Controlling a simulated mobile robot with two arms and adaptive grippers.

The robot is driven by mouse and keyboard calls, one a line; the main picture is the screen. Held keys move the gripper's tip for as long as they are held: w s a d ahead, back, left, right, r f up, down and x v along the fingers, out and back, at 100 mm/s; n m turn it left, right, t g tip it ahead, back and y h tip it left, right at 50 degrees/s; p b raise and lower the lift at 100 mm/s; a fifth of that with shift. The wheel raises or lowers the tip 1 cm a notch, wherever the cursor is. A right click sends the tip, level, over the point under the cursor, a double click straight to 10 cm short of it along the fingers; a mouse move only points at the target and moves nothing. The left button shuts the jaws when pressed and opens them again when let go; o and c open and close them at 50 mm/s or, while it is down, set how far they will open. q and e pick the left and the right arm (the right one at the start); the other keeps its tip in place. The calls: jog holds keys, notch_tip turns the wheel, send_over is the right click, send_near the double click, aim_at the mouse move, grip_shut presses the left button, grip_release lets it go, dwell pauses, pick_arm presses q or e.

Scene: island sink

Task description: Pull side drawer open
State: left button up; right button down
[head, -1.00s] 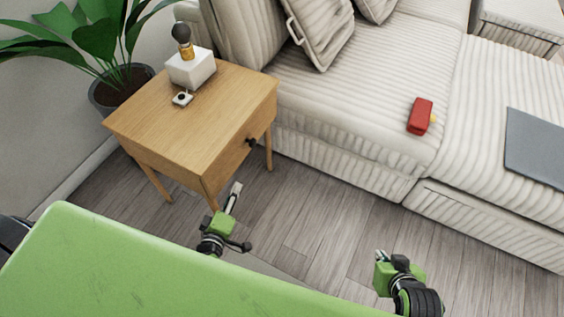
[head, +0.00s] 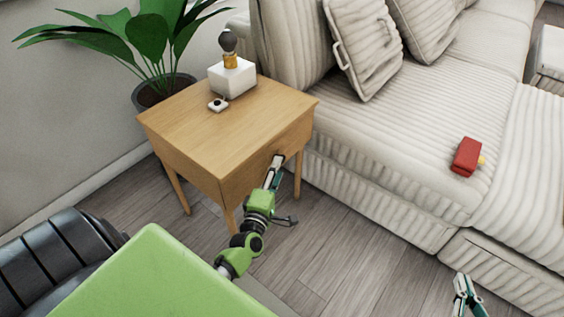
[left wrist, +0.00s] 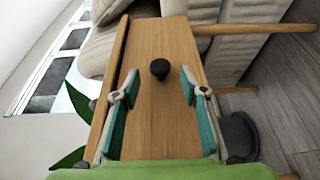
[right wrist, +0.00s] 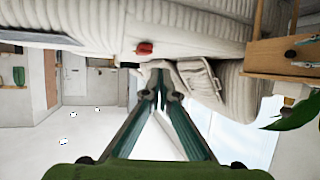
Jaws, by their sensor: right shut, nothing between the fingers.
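The wooden side table (head: 215,120) has a drawer front on its right side. Its dark round knob (left wrist: 160,69) shows in the left wrist view on the plain wooden drawer front (left wrist: 160,125). The drawer looks shut. My left gripper (head: 277,162) is at the drawer front and hides the knob in the head view. In the left wrist view, my left gripper (left wrist: 158,82) is open, one finger on each side of the knob, apart from it. My right gripper (head: 461,283) is shut and empty, away from the table, low at the right. Its fingers meet in the right wrist view (right wrist: 160,88).
A white box-shaped lamp base (head: 232,78) and a small white device (head: 217,104) stand on the table. A potted plant (head: 160,90) is behind it. The striped sofa (head: 400,130), with a red object (head: 467,157) on it, is close on the right. Wooden floor (head: 330,240) is clear in front.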

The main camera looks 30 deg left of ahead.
pick_arm(q)
jog(key=b+x, duration=0.1)
jog(key=x, duration=0.3)
jog(key=shift+w+a, duration=0.2)
jog(key=shift+w, duration=0.1)
jog(key=shift+w+a, duration=0.1)
jog(key=shift+w, duration=0.25)
pick_arm(e)
notch_tip(320, 180, up, 6)
jog(key=w+a+t+y, duration=0.1)
jog(key=w+t, duration=0.1)
jog(key=t, duration=0.1)
jog(key=shift+w+a, duration=0.2)
pick_arm(q)
grip_shut()
